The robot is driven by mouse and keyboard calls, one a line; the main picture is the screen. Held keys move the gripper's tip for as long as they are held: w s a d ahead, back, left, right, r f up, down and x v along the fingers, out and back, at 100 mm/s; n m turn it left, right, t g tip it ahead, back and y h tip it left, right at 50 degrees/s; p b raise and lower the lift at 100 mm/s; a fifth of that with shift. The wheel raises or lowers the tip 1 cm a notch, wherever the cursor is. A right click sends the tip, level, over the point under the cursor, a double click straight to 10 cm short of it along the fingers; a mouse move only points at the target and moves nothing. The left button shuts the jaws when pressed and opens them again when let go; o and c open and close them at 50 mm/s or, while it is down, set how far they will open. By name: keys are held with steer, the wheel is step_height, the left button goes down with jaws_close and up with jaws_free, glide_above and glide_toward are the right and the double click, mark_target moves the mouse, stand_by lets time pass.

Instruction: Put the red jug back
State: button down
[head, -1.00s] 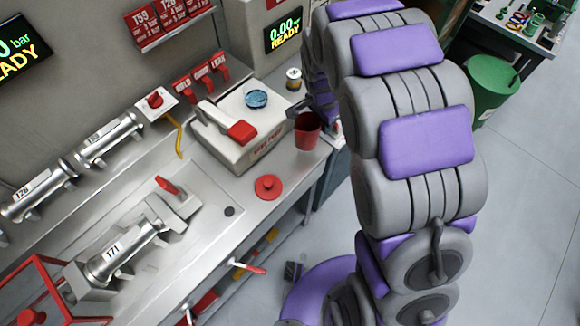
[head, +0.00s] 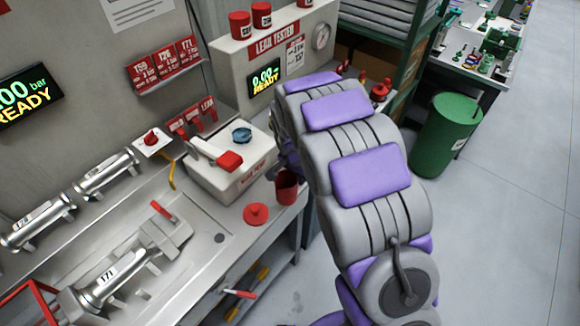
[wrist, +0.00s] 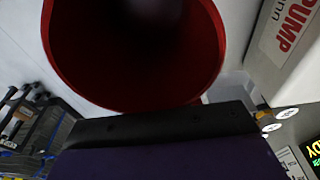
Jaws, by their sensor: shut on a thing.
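The red jug (head: 287,188) is at the right end of the steel bench, beside the front right corner of the white pump box (head: 228,168). It looks about upright; I cannot tell whether its base touches the bench. My gripper is mostly hidden behind my own arm in the head view. In the wrist view my gripper (wrist: 162,125) is shut on the jug at its rim, and the jug's open, dark inside (wrist: 135,50) fills the top of the picture.
A flat red disc (head: 256,214) lies on the bench left of the jug. A leak tester (head: 275,60) stands behind. Green shelving (head: 415,55) and a green bin (head: 445,135) are to the right. The floor at far right is clear.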

steer(key=w, duration=0.2)
steer(key=w+a+b, duration=0.1)
steer(key=w, duration=0.2)
steer(key=w+a, duration=0.1)
steer(key=w, duration=0.2)
steer(key=shift+w+a+f, duration=0.1)
steer(key=shift+a+f, duration=0.1)
steer(key=shift+f, duration=0.2)
steer(key=shift+d+f+b, duration=0.15)
steer(key=shift+f+b, duration=0.15)
steer(key=shift+f, duration=0.05)
step_height(320, 180, down, 3)
steer(key=shift+d+r+b, duration=0.1)
steer(key=shift+d+b, duration=0.05)
steer(key=shift+b, duration=0.35)
steer(key=c, duration=1.1)
jaws_free()
step_height(320, 180, up, 12)
steer(key=s+a+p, duration=0.1)
steer(key=p, duration=0.2)
steer(key=shift+s+a, duration=0.2)
steer(key=shift+s, duration=0.05)
